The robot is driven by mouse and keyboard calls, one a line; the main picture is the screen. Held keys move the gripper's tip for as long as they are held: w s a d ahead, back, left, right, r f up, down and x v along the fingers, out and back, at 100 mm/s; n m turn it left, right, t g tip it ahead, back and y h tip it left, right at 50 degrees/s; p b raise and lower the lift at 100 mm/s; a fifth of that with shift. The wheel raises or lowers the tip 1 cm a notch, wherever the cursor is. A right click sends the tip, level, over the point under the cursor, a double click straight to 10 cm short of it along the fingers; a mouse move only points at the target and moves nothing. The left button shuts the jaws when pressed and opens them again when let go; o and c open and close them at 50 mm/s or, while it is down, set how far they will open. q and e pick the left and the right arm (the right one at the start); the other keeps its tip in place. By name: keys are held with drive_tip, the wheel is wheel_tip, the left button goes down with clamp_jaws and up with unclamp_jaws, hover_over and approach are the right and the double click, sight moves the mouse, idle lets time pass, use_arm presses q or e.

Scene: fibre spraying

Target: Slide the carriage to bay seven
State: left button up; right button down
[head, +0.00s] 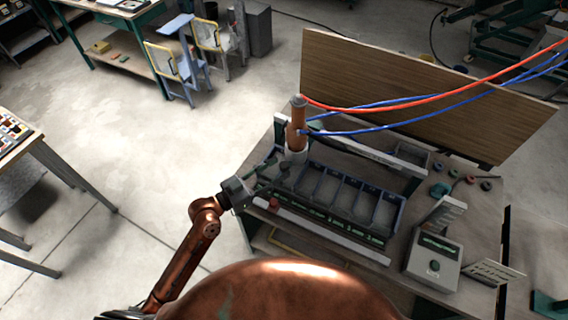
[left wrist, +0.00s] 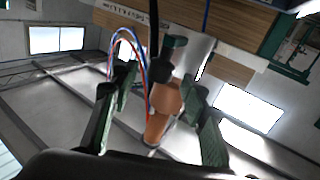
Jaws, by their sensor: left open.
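The carriage (head: 297,128), a copper-coloured upright cylinder with a grey cap and pale lower part, stands at the left end of a row of bays (head: 352,194) on the bench. Red and blue hoses run from its top to the right. My left gripper (head: 277,176) is just left of and below the carriage, at the row's left end. In the left wrist view the copper cylinder (left wrist: 163,115) and a dark round knob (left wrist: 165,72) show between the open green fingers. Whether either finger touches them I cannot tell. The bay numbers are too small to read. My right gripper is out of view.
A control box (head: 434,260) with a small screen stands at the right of the bench. A tall wooden panel (head: 410,90) rises behind it. A red button (head: 274,203) sits near the front left edge. Small round pieces lie at the back right.

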sight(284, 164)
use_arm(q)
drive_tip(key=shift+p+x, duration=0.3)
drive_tip(key=shift+x, duration=1.4)
clamp_jaws()
